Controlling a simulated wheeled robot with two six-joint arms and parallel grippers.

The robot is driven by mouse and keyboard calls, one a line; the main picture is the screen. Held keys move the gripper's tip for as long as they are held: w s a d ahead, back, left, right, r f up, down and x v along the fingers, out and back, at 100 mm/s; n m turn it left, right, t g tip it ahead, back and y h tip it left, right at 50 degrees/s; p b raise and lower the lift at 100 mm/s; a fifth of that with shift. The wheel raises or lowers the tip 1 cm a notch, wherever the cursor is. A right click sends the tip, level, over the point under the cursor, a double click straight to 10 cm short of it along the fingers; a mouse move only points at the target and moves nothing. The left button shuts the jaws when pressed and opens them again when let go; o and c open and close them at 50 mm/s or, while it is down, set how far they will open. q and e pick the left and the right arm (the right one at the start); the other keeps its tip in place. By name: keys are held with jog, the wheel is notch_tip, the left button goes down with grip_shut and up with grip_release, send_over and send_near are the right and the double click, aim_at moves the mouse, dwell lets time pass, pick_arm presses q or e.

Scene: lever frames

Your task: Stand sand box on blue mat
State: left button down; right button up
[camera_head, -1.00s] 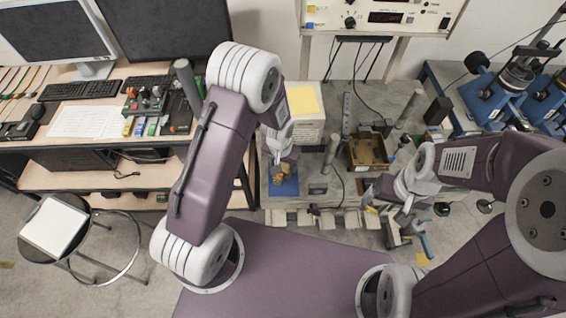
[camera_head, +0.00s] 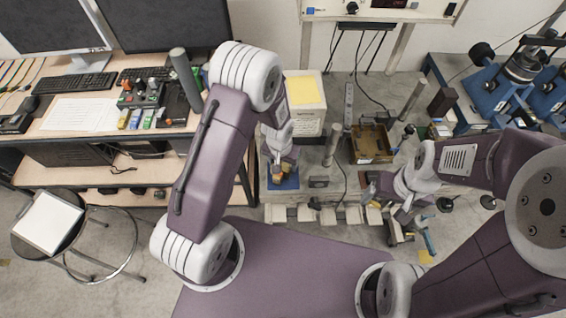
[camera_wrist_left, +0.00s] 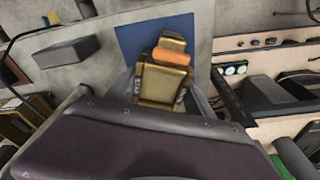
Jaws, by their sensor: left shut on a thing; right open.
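The blue mat (camera_head: 291,183) lies on the grey bench top below my left gripper, and shows in the left wrist view (camera_wrist_left: 135,38). My left gripper (camera_head: 279,168) is shut on the sand box (camera_wrist_left: 165,82), a tan-gold block with an orange band. The box is over the mat's near part in the wrist view. Its underside is hidden, so I cannot tell whether it touches the mat. In the head view the box (camera_head: 277,178) shows only as a small patch under the gripper. My right gripper (camera_head: 404,217) is open, off to the right.
A brown open tray (camera_head: 371,145) and upright grey cylinders (camera_head: 332,145) stand right of the mat. A white box with a yellow top (camera_head: 304,90) stands behind it. A small dark block (camera_head: 319,182) lies just right of the mat.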

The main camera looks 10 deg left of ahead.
pick_arm(q)
jog(key=shift+f+b, duration=0.35)
jog(key=shift+f, duration=0.05)
jog(key=shift+s+f, duration=0.15)
jog(key=shift+f, duration=0.05)
jog(key=shift+f+b, duration=0.1)
jog(key=shift+b, duration=0.2)
jog(key=shift+s+f, duration=0.15)
jog(key=shift+f, duration=0.05)
